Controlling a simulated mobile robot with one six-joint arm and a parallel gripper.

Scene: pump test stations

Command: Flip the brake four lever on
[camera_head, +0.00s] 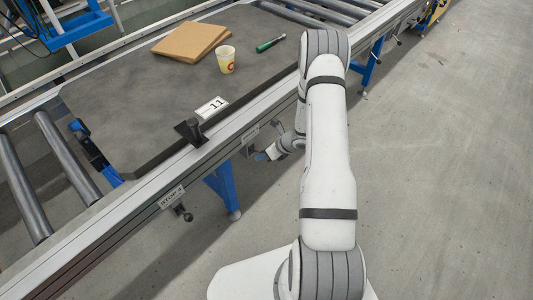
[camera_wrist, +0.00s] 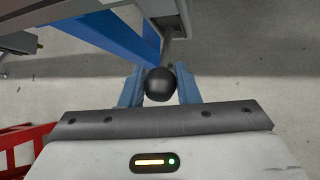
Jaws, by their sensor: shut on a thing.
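In the wrist view my gripper (camera_wrist: 161,90) has its blue fingers on either side of a black ball knob (camera_wrist: 160,83), shut on it. The knob sits on the end of a grey lever stem (camera_wrist: 176,40) that runs up toward the rail. In the head view my gripper (camera_head: 263,156) is at the side of the conveyor rail, just under a small plate (camera_head: 250,134) whose text I cannot read. The knob is hidden there. Another lever with a dark knob (camera_head: 187,216) hangs beside a plate marked STOP 4 (camera_head: 171,197), farther left, apart from my gripper.
Blue conveyor legs (camera_head: 223,188) stand below the rail; one shows close to my fingers (camera_wrist: 118,36). A black block (camera_head: 190,131) and number 11 card (camera_head: 212,107) are at the table edge. A cup (camera_head: 226,61), cardboard (camera_head: 188,43) and green marker (camera_head: 270,44) lie behind. Floor at right is clear.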

